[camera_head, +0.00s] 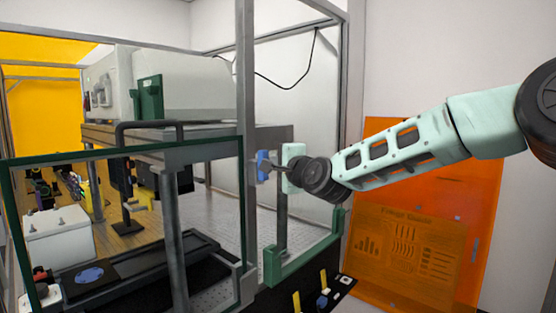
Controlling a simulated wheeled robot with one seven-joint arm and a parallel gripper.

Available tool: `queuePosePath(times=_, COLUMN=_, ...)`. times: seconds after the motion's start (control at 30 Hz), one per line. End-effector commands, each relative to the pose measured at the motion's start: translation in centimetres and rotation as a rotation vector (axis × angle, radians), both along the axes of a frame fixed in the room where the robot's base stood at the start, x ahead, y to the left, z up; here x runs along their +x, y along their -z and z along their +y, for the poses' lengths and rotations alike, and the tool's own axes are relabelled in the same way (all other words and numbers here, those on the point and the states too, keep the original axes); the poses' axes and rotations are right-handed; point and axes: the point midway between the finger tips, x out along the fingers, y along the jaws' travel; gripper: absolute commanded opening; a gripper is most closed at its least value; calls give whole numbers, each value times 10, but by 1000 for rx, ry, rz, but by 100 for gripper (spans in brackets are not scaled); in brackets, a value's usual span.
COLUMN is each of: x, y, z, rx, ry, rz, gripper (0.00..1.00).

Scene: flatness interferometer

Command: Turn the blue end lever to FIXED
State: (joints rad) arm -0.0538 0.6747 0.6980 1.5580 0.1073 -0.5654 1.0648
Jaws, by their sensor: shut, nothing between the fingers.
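A small upright blue piece (263,167), which looks like the blue end lever, shows just right of the grey frame post. Any FIXED marking is too small to read. My arm reaches in from the right, and my gripper (278,168) is at its left end, shut and empty. The gripper's tip is at or very close to the right side of the blue piece; I cannot tell whether they touch. The dark wrist and a pale green plate hide part of the area behind.
A grey frame with green-edged panels (130,151) encloses the bench on the left. A grey post (246,120) stands just left of the blue piece. An orange panel (475,225) stands behind my arm. A black control strip (335,290) lies below.

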Motion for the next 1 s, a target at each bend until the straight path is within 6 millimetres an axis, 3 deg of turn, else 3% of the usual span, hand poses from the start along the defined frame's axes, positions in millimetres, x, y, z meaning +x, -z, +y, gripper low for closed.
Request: queuePosePath(times=1.0, x=-6, y=3, z=5, rx=-110, ry=-2, rz=-143, gripper=0)
